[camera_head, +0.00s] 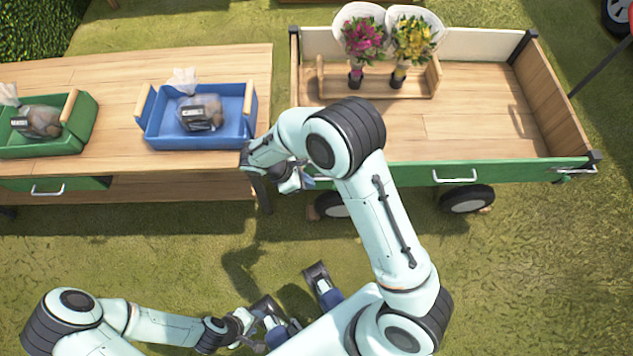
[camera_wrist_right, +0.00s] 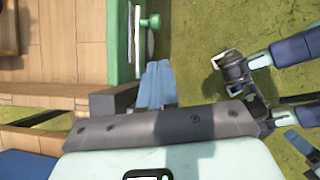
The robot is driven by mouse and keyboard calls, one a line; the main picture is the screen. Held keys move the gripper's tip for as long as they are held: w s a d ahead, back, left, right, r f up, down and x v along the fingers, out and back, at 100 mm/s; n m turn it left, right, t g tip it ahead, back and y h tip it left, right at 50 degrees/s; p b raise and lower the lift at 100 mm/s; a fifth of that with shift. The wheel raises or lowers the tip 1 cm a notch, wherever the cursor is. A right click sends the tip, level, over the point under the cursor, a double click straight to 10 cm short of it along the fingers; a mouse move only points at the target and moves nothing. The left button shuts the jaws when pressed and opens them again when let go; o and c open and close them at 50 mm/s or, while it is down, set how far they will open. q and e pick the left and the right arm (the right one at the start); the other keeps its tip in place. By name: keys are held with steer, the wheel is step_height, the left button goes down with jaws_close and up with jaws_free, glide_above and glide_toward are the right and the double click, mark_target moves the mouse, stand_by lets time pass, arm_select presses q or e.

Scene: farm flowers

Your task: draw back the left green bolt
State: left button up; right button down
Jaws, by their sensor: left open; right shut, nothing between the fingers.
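The wagon's green front panel (camera_head: 400,173) runs along its near side. The left green bolt is hidden behind my right arm in the head view. In the right wrist view a green round knob (camera_wrist_right: 153,21), apparently that bolt's, stands out from the green panel (camera_wrist_right: 115,35) beside a pale metal bar (camera_wrist_right: 137,35). My right gripper (camera_head: 304,182) is at the wagon's front left corner. Its blue fingers (camera_wrist_right: 158,66) are shut and empty, a little below the knob in the wrist picture, with no visible contact. My left gripper (camera_head: 290,288) is open and empty, low over the grass.
A wooden table (camera_head: 215,72) stands left of the wagon with a blue crate (camera_head: 205,135) and a green crate (camera_head: 45,146). Two bouquets (camera_head: 361,42) (camera_head: 413,42) stand in a wooden rack (camera_head: 420,91) inside the wagon. Grass in front is open.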

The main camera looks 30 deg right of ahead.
steer(key=v, duration=0.6)
steer(key=shift+s+d+r+p, duration=0.1)
steer(key=shift+d+p, duration=0.1)
steer(key=shift+p, duration=0.15)
steer(key=s+a+f+m+y+p, duration=0.2)
steer(key=s+f+m+y+p, duration=0.2)
steer(key=s+f+m, duration=0.2)
steer(key=s+a+f+m+t+y+p, duration=0.1)
steer(key=s+f+m+y+p, duration=0.4)
steer(key=s+m, duration=0.6)
steer(key=s+a+f, duration=0.1)
steer(key=s+f, duration=0.1)
steer(key=s, duration=0.2)
steer(key=shift+a+f+m+y, duration=0.3)
steer(key=shift+a+f, duration=0.05)
steer(key=shift+a, duration=0.05)
